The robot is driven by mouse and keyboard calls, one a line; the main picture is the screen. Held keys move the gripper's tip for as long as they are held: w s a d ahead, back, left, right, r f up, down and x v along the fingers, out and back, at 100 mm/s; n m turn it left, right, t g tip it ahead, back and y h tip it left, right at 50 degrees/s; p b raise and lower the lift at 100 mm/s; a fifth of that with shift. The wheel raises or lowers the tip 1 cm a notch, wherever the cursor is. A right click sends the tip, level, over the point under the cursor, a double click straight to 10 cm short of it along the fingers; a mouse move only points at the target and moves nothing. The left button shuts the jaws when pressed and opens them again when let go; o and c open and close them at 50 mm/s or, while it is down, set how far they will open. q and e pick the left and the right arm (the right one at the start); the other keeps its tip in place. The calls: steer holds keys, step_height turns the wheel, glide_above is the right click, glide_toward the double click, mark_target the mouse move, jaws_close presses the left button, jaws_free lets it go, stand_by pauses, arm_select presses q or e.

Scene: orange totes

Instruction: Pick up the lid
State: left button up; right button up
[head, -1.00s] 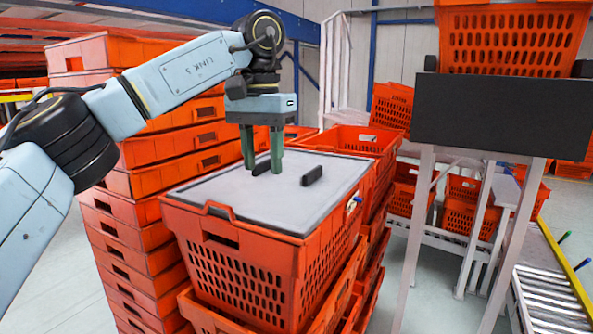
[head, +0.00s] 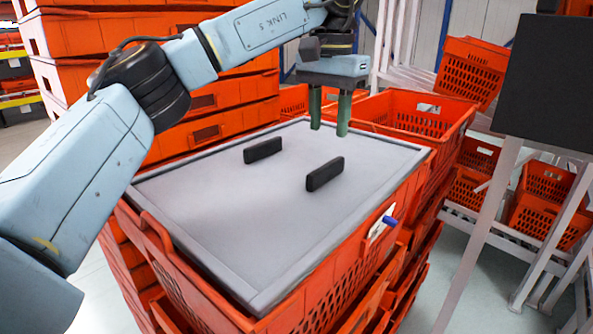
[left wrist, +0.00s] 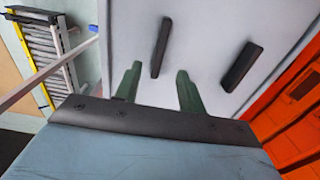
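The grey lid (head: 235,205) lies flat on the top orange tote (head: 330,290) of a stack. It has two black bar handles, a left one (head: 263,150) and a right one (head: 325,173). The lid also shows in the left wrist view (left wrist: 205,45). My left gripper (head: 329,131) has two green fingers, spread apart with nothing between them. In the head view it is beyond the handles, near the lid's far edge. In the left wrist view its fingertips (left wrist: 158,69) point toward the lid near one handle. My right gripper is out of view.
A tall stack of orange totes (head: 150,60) stands behind my left arm. An open orange tote (head: 415,112) is just beyond the lid. A black panel (head: 550,75) on pale legs stands at the right, with shelved totes behind.

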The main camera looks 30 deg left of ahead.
mark_target(327, 164)
arm_select(q)
step_height(327, 164, down, 4)
steer(key=shift+r, duration=0.1)
steer(key=shift+f, duration=0.6)
step_height(327, 164, down, 4)
steer(key=shift+w+a+f, duration=0.1)
steer(key=shift+w, duration=0.05)
steer(key=shift+f, duration=0.1)
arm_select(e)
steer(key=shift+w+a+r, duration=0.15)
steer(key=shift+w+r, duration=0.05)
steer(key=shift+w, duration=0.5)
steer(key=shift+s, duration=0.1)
arm_select(q)
jaws_close()
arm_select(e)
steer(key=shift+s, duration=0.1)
